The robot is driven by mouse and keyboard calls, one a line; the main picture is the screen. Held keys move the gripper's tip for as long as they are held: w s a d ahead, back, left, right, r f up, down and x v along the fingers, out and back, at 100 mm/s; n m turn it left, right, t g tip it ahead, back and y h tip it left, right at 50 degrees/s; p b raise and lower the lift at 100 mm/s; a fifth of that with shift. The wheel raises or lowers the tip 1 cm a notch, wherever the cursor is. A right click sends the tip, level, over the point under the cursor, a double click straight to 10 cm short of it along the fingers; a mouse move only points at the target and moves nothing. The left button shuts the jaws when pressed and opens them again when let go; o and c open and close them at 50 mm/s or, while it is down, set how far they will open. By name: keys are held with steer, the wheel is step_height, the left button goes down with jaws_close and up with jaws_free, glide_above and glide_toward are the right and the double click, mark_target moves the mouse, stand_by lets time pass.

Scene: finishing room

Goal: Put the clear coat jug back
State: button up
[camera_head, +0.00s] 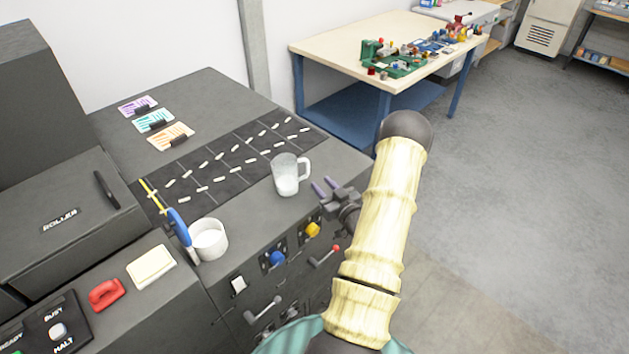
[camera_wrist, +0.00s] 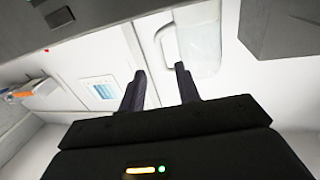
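A clear jug (camera_head: 286,178) with a handle and whitish contents stands upright on the dark machine top, near its front right edge. Its handle points right, toward my gripper. My gripper (camera_head: 325,186) is just right of the jug, with its two fingers apart and nothing seen between them. In the wrist view the fingers of my gripper (camera_wrist: 160,81) are spread, and the pale see-through jug (camera_wrist: 203,45) is beyond them at the upper right. Its handle is above the gap between the fingertips. I cannot see any contact.
A white cup (camera_head: 208,240) with a blue-handled tool leaning beside it stands left of the jug. Behind lies a dark grid (camera_head: 235,160) with small pale strips. Knobs and levers (camera_head: 325,256) stick out of the machine front below my gripper. A workbench (camera_head: 345,58) stands behind.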

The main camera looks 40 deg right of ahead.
mark_target(293, 182)
steer(key=s, duration=0.3)
steer(key=shift+s+a+b, duration=0.15)
steer(key=shift+a+b, duration=0.1)
steer(key=shift+b, duration=0.1)
stand_by(0.3)
steer(key=w+a+g, duration=0.1)
steer(key=w, duration=0.1)
steer(key=w+a+r+n+g, duration=0.1)
steer(key=w+a, duration=0.1)
steer(key=w+a+n+g+y, duration=0.1)
steer(key=w+a, duration=0.1)
steer(key=shift+w+a+r+g, duration=0.1)
steer(key=shift+a+r+g, duration=0.1)
steer(key=shift+g, duration=0.2)
steer(key=a+r+g, duration=0.3)
steer(key=a+g, duration=0.1)
steer(key=a, duration=0.4)
steer(key=s+a+r+g, duration=0.3)
steer(key=s+a, duration=0.4)
steer(key=a, duration=0.2)
steer(key=s+a+r+g+y, duration=0.1)
steer(key=s+a+r+g, duration=0.3)
steer(key=s+a, duration=0.3)
steer(key=a, duration=0.3)
steer(key=shift+s, duration=0.25)
